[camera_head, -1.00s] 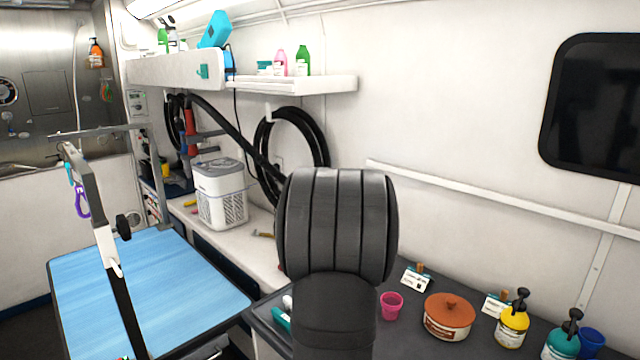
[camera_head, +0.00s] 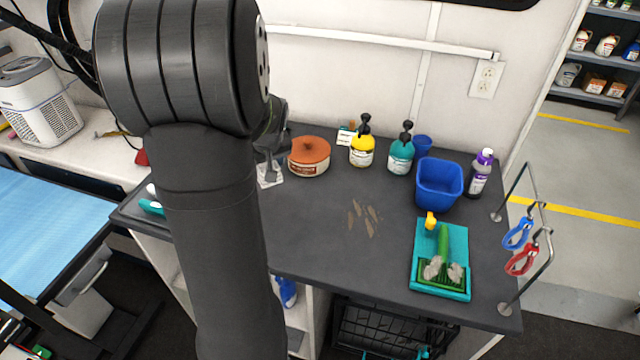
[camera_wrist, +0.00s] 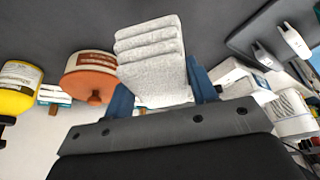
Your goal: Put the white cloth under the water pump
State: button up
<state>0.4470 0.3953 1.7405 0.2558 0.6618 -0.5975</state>
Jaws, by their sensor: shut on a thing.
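My gripper (camera_wrist: 160,102) is shut on the folded white cloth (camera_wrist: 152,55), a stack of pale grey-white layers between its blue fingers in the wrist view. In the head view my gripper (camera_head: 272,152) is partly hidden by my arm, left of the terracotta-lidded pot. The cloth (camera_head: 270,177) shows below it at the dark counter. I cannot tell whether the cloth touches the counter. I cannot surely pick out the water pump. Yellow (camera_head: 362,150) and teal (camera_head: 401,155) pump bottles stand at the back.
The pot (camera_head: 309,160) stands close right of my gripper. Brown marks (camera_head: 362,217) lie mid-counter (camera_head: 315,240). A blue bin (camera_head: 438,185), a purple-capped bottle (camera_head: 480,175), a teal tray with a brush (camera_head: 440,288) and a rack with clippers (camera_head: 520,250) stand right. The front middle is clear.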

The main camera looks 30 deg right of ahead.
jog(key=s+d+r+m+h, duration=0.2)
jog(key=s+d+m, duration=0.2)
jog(key=s+d, duration=1.2)
send_over(314, 195)
jog(key=s, duration=0.2)
jog(key=f, duration=0.7)
jog(key=shift+w+a, duration=0.2)
jog(key=shift+a, duration=0.1)
jog(key=shift+f, duration=2)
jog(key=shift+f, duration=0.2)
jog(key=o, duration=1)
jog(key=shift+c, duration=0.2)
jog(key=shift+w+r, duration=0.1)
